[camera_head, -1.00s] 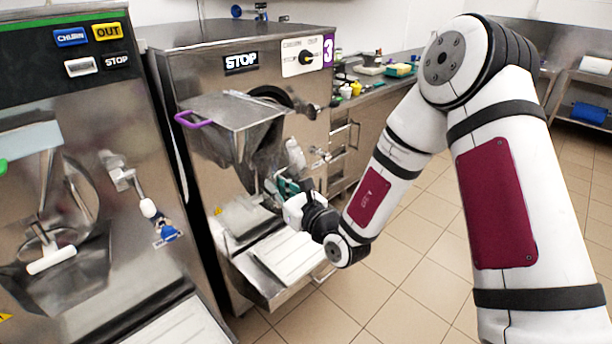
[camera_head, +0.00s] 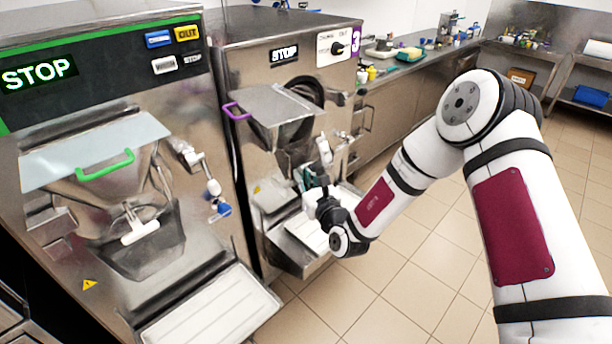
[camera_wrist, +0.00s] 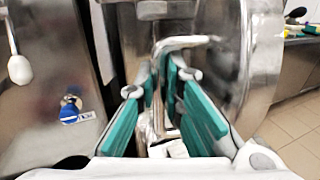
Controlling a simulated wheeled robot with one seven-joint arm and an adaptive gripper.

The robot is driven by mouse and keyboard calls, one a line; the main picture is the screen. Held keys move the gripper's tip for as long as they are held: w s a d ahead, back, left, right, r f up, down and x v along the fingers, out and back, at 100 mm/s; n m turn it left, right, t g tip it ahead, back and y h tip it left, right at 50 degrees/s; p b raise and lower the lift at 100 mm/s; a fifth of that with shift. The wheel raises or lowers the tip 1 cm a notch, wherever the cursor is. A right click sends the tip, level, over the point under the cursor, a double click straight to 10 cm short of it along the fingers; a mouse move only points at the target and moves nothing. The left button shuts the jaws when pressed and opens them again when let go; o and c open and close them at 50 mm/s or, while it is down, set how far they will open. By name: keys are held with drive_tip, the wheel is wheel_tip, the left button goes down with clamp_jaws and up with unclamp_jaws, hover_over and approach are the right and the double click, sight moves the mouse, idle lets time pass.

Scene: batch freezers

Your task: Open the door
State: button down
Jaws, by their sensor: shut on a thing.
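The batch freezer marked 3 (camera_head: 290,70) stands in the middle of the head view, with a purple-handled chute (camera_head: 275,108) on its front. My gripper (camera_head: 308,180) is low at its front, just below the chute. In the wrist view, my gripper (camera_wrist: 163,85) has its teal-padded fingers closed in on a pale metal handle (camera_wrist: 185,42). The bent end of the handle shows beyond the fingertips; the held part is mostly hidden. A white grip (camera_head: 323,150) shows just above my gripper in the head view. How far the door is open cannot be told.
A second freezer (camera_head: 100,120) with a green-handled lid stands close on the left, its white tray (camera_head: 215,310) sticking out in front. A counter (camera_head: 430,65) with small items runs behind. The tiled floor (camera_head: 420,260) on the right is clear.

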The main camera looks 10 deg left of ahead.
drive_tip(key=shift+w+r, duration=0.15)
drive_tip(key=c, duration=2)
unclamp_jaws()
drive_tip(key=shift+o, duration=0.2)
drive_tip(key=v, duration=1.2)
